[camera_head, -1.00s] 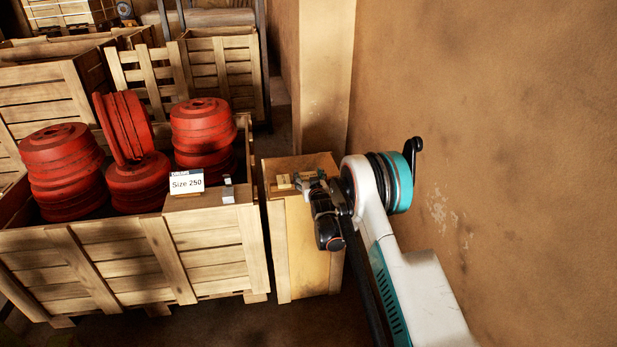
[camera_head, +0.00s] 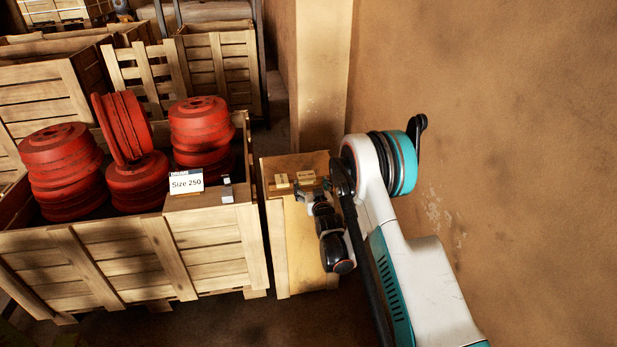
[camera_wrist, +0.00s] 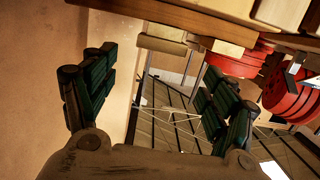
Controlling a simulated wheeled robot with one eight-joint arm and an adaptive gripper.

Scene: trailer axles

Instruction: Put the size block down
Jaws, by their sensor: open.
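Two small pale wooden blocks lie on top of the narrow wooden stand (camera_head: 279,238): a left block (camera_head: 282,181) and a right block (camera_head: 306,177). Both carry small marks I cannot read, so I cannot tell which is the size block. My gripper (camera_head: 312,190) is just on the near side of the right block. In the wrist view my gripper (camera_wrist: 155,98) has its dark fingers spread wide, with nothing between them. Pale wooden pieces show beyond the fingers at the top of that view; I cannot tell which are the blocks.
A large wooden crate (camera_head: 120,270) with several red drums (camera_head: 200,125) stands left of the stand. A "Size 250" card (camera_head: 186,182) stands at its edge, beside a small grey piece (camera_head: 227,194). A plain wall (camera_head: 500,120) closes the right side. More crates stand behind.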

